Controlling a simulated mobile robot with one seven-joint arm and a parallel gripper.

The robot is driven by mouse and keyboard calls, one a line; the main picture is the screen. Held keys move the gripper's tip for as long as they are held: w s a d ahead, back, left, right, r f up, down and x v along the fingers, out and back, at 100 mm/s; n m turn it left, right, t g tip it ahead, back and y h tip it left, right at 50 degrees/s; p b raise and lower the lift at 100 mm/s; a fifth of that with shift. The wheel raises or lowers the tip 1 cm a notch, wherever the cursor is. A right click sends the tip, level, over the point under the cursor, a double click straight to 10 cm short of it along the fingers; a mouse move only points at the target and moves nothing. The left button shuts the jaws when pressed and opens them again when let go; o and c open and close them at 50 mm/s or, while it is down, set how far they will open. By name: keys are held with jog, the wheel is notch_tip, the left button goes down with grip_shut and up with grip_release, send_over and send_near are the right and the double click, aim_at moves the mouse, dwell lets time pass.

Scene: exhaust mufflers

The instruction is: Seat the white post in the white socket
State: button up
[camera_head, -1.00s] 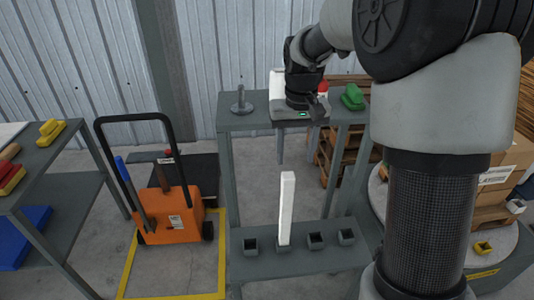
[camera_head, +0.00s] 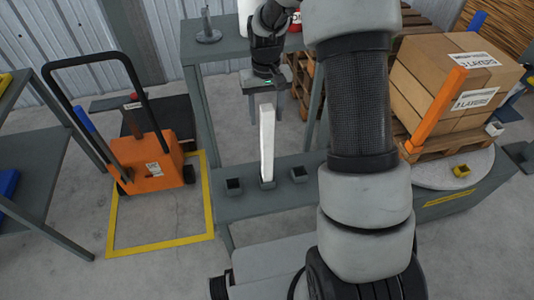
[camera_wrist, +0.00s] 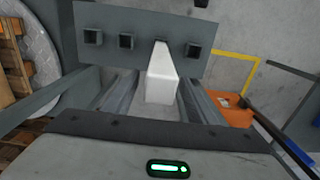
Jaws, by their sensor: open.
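The white post (camera_head: 267,140) stands close to upright in the socket row on the lower shelf, its base over a middle socket. It also shows in the wrist view (camera_wrist: 161,75), seen from above. It hides the socket beneath it, and I cannot tell that socket's colour or how deep the base sits. My gripper (camera_head: 267,112) is open over the post's upper end. In the wrist view its fingers (camera_wrist: 158,88) lie on either side of the post, with gaps visible; it is not gripped.
Dark, empty sockets (camera_head: 234,186) (camera_head: 298,174) flank the post on the grey lower shelf (camera_head: 225,208). The upper shelf (camera_head: 220,48) holds a grey peg on a disc (camera_head: 208,32). An orange pallet truck (camera_head: 155,165) stands left. Boxes (camera_head: 455,80) on a pallet stand right.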

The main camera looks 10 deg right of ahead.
aim_at(267, 129)
jog(key=shift+s+f+b, duration=0.25)
jog(key=shift+f+b, duration=0.05)
jog(key=shift+f, duration=1.1)
jog(key=shift+s+f+b, duration=0.2)
jog(key=shift+f+b, duration=0.05)
jog(key=shift+f, duration=1.1)
jog(key=shift+c, duration=0.3)
grip_shut()
